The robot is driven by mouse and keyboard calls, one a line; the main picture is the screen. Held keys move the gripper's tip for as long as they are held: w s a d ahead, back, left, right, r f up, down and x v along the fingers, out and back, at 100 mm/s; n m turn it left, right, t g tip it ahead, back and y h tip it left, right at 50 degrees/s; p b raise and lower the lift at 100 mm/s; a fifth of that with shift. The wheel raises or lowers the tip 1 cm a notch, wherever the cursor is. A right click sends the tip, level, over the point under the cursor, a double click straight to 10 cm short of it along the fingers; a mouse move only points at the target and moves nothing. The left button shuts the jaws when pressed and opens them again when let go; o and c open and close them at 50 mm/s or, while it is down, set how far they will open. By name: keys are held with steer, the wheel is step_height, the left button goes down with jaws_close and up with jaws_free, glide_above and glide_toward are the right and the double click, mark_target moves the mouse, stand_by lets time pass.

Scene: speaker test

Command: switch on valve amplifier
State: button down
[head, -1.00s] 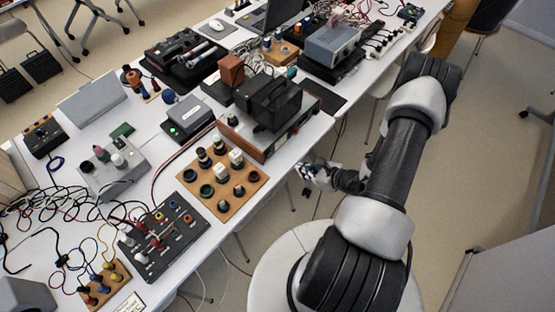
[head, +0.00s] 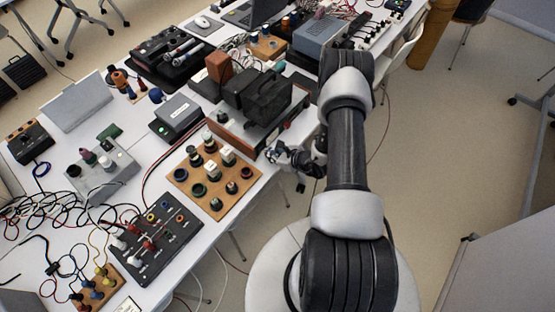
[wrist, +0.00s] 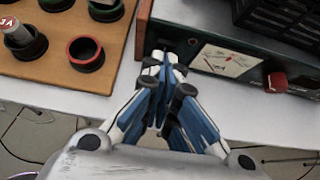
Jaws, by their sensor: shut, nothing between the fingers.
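The valve amplifier, a low wooden-sided unit with black boxes on top (head: 262,95), stands near the table's right edge. In the wrist view its dark front panel (wrist: 262,100) shows a white meter (wrist: 226,61) and a red knob (wrist: 277,82). My gripper (head: 273,155) is shut and empty at the table edge, in front of the amplifier's near end. In the wrist view the closed fingertips (wrist: 168,68) overlap the panel's left end; I cannot tell whether they touch it.
A wooden board (head: 183,172) with several round dark terminals and white-topped plugs lies close left of my gripper. A grey box with a green light (head: 172,120) stands behind it. A black terminal panel (head: 155,240) lies nearer. Open floor (head: 440,160) is on the right.

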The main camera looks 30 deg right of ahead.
steer(key=shift+w, duration=0.15)
steer(key=shift+w+a+r+g+p, duration=0.25)
steer(key=shift+w+r+g+p, duration=0.1)
steer(key=shift+w+r+g, duration=0.15)
steer(key=shift+s+f, duration=0.1)
steer(key=shift+f, duration=0.15)
steer(key=shift+d, duration=0.1)
steer(key=shift+r, duration=0.1)
steer(key=shift+r+p, duration=0.35)
steer(key=shift+r, duration=0.35)
steer(key=shift+s, duration=0.1)
